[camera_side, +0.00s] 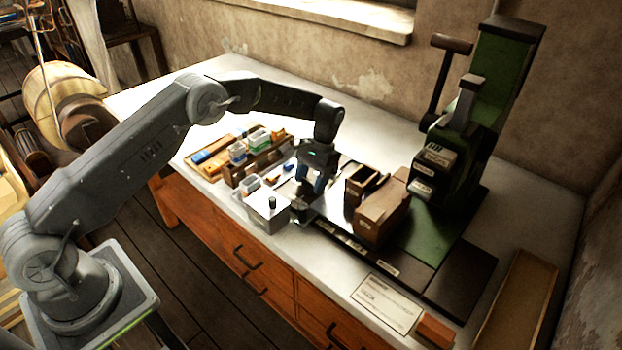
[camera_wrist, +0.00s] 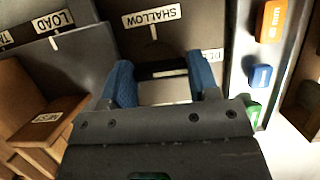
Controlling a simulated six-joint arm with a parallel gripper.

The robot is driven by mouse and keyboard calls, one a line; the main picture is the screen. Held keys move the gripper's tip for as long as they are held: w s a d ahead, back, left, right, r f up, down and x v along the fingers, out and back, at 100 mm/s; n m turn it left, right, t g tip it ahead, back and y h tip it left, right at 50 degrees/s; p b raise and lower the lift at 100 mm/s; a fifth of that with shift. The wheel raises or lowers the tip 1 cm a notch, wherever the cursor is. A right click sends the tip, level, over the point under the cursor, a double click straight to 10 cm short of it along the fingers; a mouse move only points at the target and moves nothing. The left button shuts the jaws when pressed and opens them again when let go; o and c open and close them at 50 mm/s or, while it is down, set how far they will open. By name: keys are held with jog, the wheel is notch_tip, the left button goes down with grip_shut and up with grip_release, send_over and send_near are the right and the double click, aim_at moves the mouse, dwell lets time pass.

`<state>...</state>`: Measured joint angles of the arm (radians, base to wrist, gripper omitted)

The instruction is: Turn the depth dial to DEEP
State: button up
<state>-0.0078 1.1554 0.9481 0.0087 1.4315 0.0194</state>
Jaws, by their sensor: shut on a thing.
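My gripper (camera_side: 314,183) hangs low over the bench, pointing down. In the wrist view its two blue fingers (camera_wrist: 162,82) are shut on a dark bar, the dial's handle (camera_wrist: 165,69). The SHALLOW label (camera_wrist: 152,15) is beyond the fingers, upside down, with a white tick (camera_wrist: 153,33) beside it. Another label (camera_wrist: 213,55), likely DEEP, is partly hidden behind the right finger. I cannot tell which mark the dial points to. In the side view the dial is hidden by my gripper.
A LOAD label (camera_wrist: 53,20) is at upper left in the wrist view. Orange (camera_wrist: 271,22), blue (camera_wrist: 261,77) and green (camera_wrist: 252,108) pieces stand to the right. A wooden box (camera_wrist: 45,122) is at left. The green press (camera_side: 500,75) stands on the right side of the bench.

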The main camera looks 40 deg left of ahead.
jog(key=o, duration=0.9)
